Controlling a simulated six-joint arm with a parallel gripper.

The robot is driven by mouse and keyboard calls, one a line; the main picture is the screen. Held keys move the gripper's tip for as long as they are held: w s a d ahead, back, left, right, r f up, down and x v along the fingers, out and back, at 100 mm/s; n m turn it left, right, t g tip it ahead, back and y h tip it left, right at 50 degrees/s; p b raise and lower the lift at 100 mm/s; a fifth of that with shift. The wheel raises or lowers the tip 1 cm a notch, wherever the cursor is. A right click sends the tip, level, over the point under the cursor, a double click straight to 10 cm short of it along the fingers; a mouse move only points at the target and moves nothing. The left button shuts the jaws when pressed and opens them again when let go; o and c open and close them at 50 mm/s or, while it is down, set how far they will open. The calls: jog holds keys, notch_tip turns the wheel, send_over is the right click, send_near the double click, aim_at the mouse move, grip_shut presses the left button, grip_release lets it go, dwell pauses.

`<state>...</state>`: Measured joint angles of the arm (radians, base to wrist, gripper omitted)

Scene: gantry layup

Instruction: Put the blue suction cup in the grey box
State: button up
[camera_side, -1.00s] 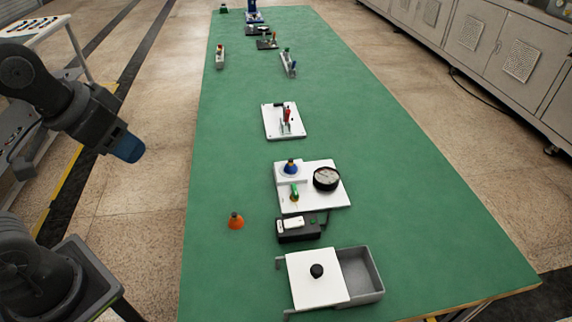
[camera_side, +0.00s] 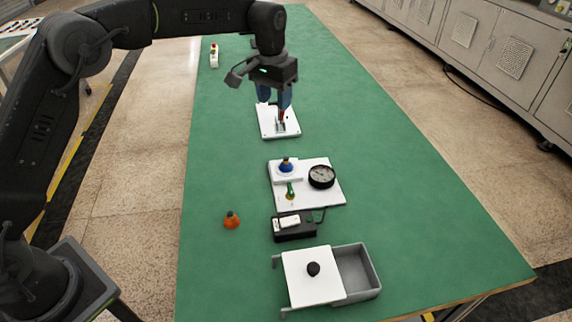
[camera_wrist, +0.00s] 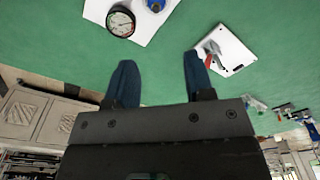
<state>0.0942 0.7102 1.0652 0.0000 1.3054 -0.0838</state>
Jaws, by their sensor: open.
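The blue suction cup (camera_side: 286,166) sits on a raised block of a white board in the side view. It also shows at the top edge of the wrist view (camera_wrist: 155,5), partly cut off. The grey box (camera_side: 362,272) stands at the near end of the table, with a white lid (camera_side: 312,285) with a black knob covering its left part and its right part open. My gripper (camera_side: 275,106) is open and empty, above the table near the white toggle-clamp plate, beyond the suction cup. Its two blue fingers are spread apart in the wrist view (camera_wrist: 155,72).
The white board (camera_side: 318,196) also bears a round black gauge (camera_side: 321,176) and a green-and-yellow part (camera_side: 290,190). A black device (camera_side: 294,228) lies between board and box. An orange cup (camera_side: 232,220) stands at left. The clamp plate (camera_side: 270,127) lies under my gripper. The right side of the green table is clear.

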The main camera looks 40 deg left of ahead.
send_over(286, 158)
notch_tip(286, 158, down, 6)
jog(key=shift+g, duration=0.4)
notch_tip(286, 158, down, 13)
jog(key=shift+f, duration=0.15)
jog(key=shift+c, duration=0.4)
grip_shut()
